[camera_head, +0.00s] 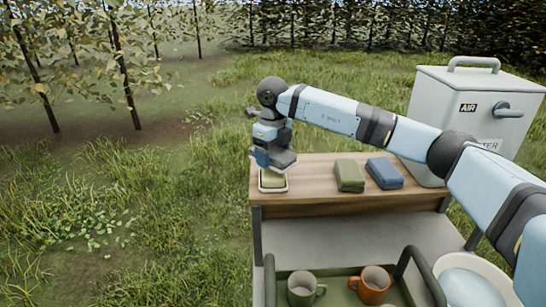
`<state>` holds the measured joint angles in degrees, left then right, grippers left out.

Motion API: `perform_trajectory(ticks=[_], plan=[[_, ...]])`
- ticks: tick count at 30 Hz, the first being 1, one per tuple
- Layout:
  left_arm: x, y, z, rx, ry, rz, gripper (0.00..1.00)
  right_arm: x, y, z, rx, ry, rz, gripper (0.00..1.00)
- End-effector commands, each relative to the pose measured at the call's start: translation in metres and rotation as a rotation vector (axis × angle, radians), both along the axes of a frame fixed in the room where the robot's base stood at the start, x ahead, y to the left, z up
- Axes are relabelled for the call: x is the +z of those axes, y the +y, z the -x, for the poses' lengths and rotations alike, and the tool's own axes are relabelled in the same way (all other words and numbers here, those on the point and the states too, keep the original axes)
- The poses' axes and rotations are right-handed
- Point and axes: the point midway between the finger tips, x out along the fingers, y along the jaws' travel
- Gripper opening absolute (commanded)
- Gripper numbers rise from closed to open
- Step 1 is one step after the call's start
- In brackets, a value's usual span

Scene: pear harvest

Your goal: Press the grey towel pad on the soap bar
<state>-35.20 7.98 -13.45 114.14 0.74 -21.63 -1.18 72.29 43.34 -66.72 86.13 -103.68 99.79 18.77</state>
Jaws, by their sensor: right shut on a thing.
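My right gripper (271,158) points down over the left end of the wooden table. It is shut on the grey towel pad (286,161), which is small and partly covered by the fingers. Just below is the yellow-green soap bar (273,181), lying in a pale dish (272,190). The gripper and pad hide the back of the soap. I cannot tell whether the pad touches the soap. My left gripper is not in view.
A green folded pad (349,175) and a blue one (385,173) lie to the right on the wooden table (325,198). A white water dispenser (468,100) stands at the right. Below are a green mug (302,291), an orange mug (371,288) and a basin (470,288).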

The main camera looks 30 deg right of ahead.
Motion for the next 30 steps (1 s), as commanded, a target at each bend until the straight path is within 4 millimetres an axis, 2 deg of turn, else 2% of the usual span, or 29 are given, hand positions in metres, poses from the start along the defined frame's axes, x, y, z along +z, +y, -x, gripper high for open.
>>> perform_trajectory(ticks=[1,15,30], plan=[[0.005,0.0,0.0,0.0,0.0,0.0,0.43,0.007,0.0,0.0,0.0,-0.001,0.0,0.53],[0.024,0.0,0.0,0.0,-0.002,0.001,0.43,0.043,0.0,0.0,0.0,-0.001,0.001,0.53],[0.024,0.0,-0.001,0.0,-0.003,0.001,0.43,0.044,0.0,0.0,0.0,-0.001,0.0,0.53]])
